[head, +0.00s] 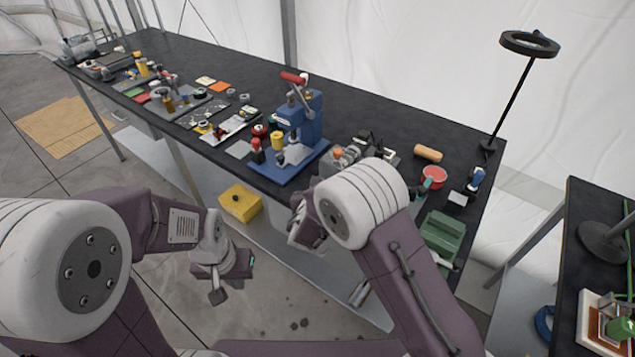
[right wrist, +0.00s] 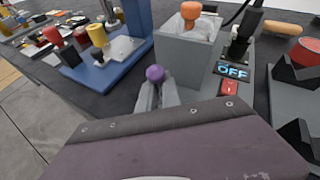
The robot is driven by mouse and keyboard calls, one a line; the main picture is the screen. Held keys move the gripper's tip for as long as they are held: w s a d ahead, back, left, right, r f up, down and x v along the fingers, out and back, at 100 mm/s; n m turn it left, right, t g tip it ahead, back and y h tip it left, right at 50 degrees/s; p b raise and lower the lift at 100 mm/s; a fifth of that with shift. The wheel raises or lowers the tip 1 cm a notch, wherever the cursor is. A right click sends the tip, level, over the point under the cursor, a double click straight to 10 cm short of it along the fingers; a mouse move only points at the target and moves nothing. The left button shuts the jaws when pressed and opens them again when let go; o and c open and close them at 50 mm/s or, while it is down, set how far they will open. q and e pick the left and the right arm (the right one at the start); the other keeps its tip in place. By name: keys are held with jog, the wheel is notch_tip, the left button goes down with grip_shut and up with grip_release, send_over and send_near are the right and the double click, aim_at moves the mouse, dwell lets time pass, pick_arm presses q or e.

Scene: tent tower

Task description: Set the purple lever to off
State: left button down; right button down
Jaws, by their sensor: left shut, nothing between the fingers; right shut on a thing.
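The purple lever's round knob (right wrist: 155,73) stands up beside a grey box (right wrist: 188,55) in the right wrist view. My right gripper (right wrist: 157,96) is shut on the lever just below the knob; the gripper body hides the lever's base. A small display (right wrist: 233,71) right of the box reads "OFF". In the head view my right arm covers the lever. My left gripper (head: 232,285) is shut and empty, hanging in front of the table, away from the lever.
An orange knob (right wrist: 190,10) tops the grey box, and a red switch (right wrist: 229,88) sits below the display. A blue press (head: 300,125) stands left of the box on the black table (head: 370,112).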

jog(key=shift+w+d+r+m+g+y+p, duration=0.15)
jog(key=shift+w+r+m+g+y+p, duration=0.35)
jog(key=shift+g, duration=0.5)
jog(key=c, duration=1.5)
grip_release()
jog(key=shift+f, duration=0.1)
jog(key=shift+s, duration=0.1)
jog(key=v, duration=0.9)
jog(key=shift+r, duration=0.2)
